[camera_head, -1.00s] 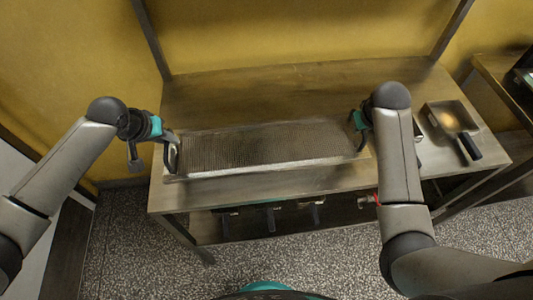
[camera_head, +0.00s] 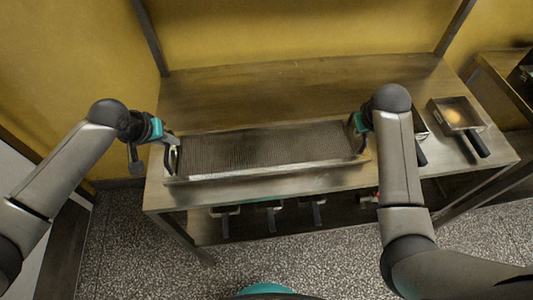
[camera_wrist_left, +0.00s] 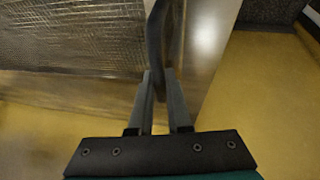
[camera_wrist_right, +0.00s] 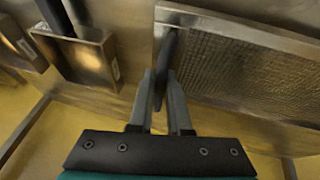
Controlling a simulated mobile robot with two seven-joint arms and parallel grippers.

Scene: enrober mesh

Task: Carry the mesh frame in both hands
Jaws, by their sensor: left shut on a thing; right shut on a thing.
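The mesh frame (camera_head: 265,148) is a long rectangular metal tray with a fine grey mesh and a dark handle at each short end. It is over the front of the metal table, roughly level; I cannot tell whether it touches the table top. My left gripper (camera_head: 171,144) is shut on the left handle, and its fingers show around the dark handle in the left wrist view (camera_wrist_left: 157,85). My right gripper (camera_head: 361,128) is shut on the right handle, which shows between the fingers in the right wrist view (camera_wrist_right: 163,80). My right forearm hides part of the right end.
The metal table (camera_head: 290,85) is bare behind the frame. A square pan (camera_head: 457,113) with a black handle stands at the right, and another pan (camera_head: 420,128) is partly hidden by my right arm. Several handled items hang or lie below the front edge (camera_head: 270,212). A second table is at far right.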

